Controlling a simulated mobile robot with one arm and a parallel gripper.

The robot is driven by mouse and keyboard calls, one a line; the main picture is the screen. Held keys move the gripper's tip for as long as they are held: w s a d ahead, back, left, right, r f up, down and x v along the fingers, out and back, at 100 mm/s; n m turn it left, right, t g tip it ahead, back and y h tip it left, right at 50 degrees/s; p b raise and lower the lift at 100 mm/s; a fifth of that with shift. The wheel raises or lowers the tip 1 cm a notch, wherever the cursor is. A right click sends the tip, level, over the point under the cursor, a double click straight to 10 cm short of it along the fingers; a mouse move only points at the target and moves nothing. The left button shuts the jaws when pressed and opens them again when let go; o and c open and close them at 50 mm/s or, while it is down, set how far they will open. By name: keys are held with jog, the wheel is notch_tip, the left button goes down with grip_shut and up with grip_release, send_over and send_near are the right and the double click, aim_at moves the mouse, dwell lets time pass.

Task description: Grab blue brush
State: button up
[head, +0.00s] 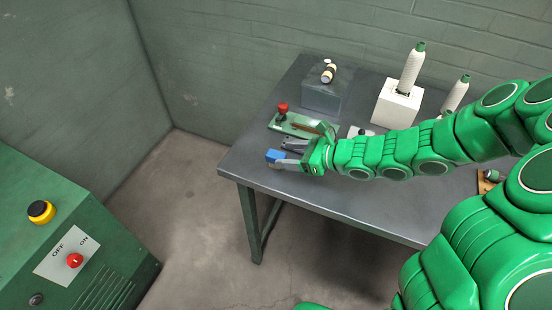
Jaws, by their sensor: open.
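The blue brush (274,156) shows as a small blue block near the front left corner of the grey table. My green arm reaches in from the right, and my gripper (281,154) is at the brush. Its two grey fingers point left, one behind and one in front of the blue part. The fingers look apart, with the brush at or between their tips. I cannot tell whether they touch it. The rest of the brush is not clearly visible.
On the table (330,200), a green device with a red knob (282,110) stands just behind my gripper. Farther back are a clear box (322,96) and a white block (396,104) holding a thread cone (411,70). A green control cabinet (75,250) stands at left.

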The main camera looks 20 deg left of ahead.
aim_at(277, 155)
jog(key=shift+s+a+f, duration=0.15)
jog(key=shift+a, duration=0.5)
jog(key=shift+s+a+f, duration=0.1)
jog(key=shift+a+f, duration=0.1)
jog(key=shift+a, duration=0.5)
jog(key=shift+s+a+f, duration=0.15)
jog(key=shift+a, duration=0.5)
jog(key=shift+x, duration=0.95)
jog(key=shift+w, duration=0.1)
jog(key=shift+c, duration=0.2)
jog(key=c, duration=1)
